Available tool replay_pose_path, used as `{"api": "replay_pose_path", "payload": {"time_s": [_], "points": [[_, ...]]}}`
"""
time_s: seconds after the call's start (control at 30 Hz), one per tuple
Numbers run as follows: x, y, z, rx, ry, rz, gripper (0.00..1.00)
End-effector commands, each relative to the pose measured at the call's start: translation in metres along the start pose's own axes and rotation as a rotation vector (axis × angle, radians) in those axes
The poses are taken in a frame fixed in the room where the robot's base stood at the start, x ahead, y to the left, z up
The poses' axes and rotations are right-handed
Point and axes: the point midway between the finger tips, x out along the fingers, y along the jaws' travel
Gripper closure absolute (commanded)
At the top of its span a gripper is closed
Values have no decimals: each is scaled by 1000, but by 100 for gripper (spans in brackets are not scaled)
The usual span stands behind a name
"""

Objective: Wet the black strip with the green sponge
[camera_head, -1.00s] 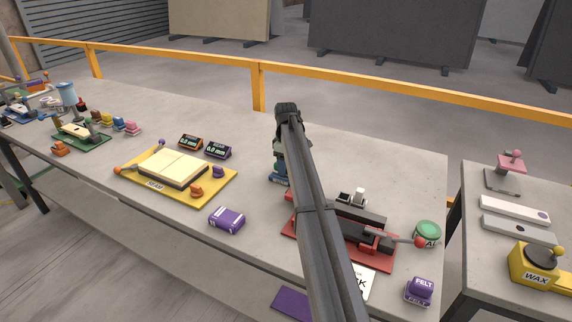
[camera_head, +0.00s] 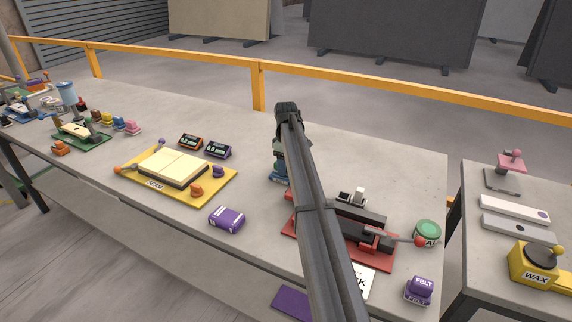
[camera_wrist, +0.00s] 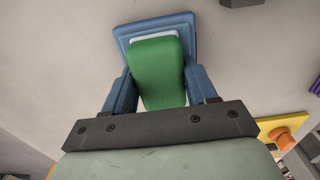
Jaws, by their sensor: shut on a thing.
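The green sponge (camera_wrist: 160,75) is between the two blue fingers of my gripper (camera_wrist: 160,88) in the wrist view. The fingers are shut on its sides. Beyond it is a blue tray with a pale inner area (camera_wrist: 190,22); I cannot tell whether the sponge touches it. In the head view my gripper (camera_head: 281,160) hangs low over the slab, partly hidden by my arm, with the blue tray (camera_head: 280,181) just below. A black strip (camera_head: 365,213) lies on a red fixture (camera_head: 297,254) to the right, partly hidden by my arm.
A red-knobbed lever (camera_head: 421,241) and a green round tin (camera_head: 428,231) are at the fixture's right. A purple FELT block (camera_head: 419,290) is near the front edge. A yellow seam board (camera_head: 222,186) and a purple box (camera_head: 227,219) are to the left. The slab behind my gripper is clear.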

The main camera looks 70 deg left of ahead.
Motion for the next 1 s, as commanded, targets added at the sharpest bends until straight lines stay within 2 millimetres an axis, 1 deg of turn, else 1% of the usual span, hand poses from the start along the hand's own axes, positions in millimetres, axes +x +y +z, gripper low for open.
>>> {"api": "replay_pose_path", "payload": {"time_s": [0.1, 0.27, 1.0], "points": [[1, 0, 0, 0, -1, -2, 67], [-6, 0, 0, 0, -1, -1, 67], [-55, 0, 0, 0, 0, 0, 67]]}}
